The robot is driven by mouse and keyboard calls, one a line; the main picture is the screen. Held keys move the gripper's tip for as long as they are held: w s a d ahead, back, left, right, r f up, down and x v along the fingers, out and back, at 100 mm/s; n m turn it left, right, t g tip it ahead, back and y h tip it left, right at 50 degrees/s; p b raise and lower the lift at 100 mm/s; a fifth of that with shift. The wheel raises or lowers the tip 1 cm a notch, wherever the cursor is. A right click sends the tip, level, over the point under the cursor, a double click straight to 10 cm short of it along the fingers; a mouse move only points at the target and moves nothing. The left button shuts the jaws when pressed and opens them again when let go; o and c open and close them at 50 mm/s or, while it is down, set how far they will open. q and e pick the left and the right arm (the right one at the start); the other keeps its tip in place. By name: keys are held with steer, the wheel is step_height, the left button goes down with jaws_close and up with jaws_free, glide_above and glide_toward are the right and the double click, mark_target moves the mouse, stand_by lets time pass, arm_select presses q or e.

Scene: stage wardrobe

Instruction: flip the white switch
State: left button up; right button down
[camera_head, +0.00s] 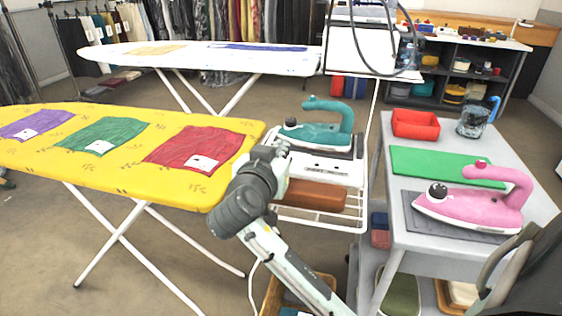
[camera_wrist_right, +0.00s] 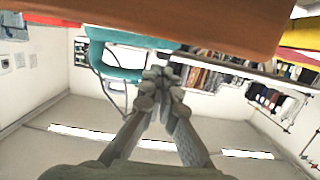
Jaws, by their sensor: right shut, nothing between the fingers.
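A white steam-station base (camera_head: 340,170) stands on a white wire rack beside the yellow ironing board. A teal iron (camera_head: 318,134) rests on top of it. Small dark marks show on the base's front, but I cannot make out the white switch for certain. My right gripper (camera_head: 280,150) is at the left end of the base, with its fingers together and empty. I cannot tell whether it touches the base. In the right wrist view, the shut fingertips (camera_wrist_right: 163,73) are beside the teal shape (camera_wrist_right: 125,62), and that picture is upside down. My left gripper is out of view.
The yellow ironing board (camera_head: 60,165) with cloth patches is left of my arm. A brown-orange block (camera_head: 310,194) lies on the rack below the base.

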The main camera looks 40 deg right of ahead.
steer(key=v, duration=0.3)
steer(key=b+v, duration=0.1)
steer(key=v, duration=0.5)
steer(key=shift+f, duration=0.45)
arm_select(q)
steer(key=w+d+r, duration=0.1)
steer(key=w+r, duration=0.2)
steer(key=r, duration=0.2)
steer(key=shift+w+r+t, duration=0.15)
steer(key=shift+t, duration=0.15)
arm_select(e)
steer(key=shift+s+a+r, duration=0.1)
steer(key=shift+s+a, duration=0.3)
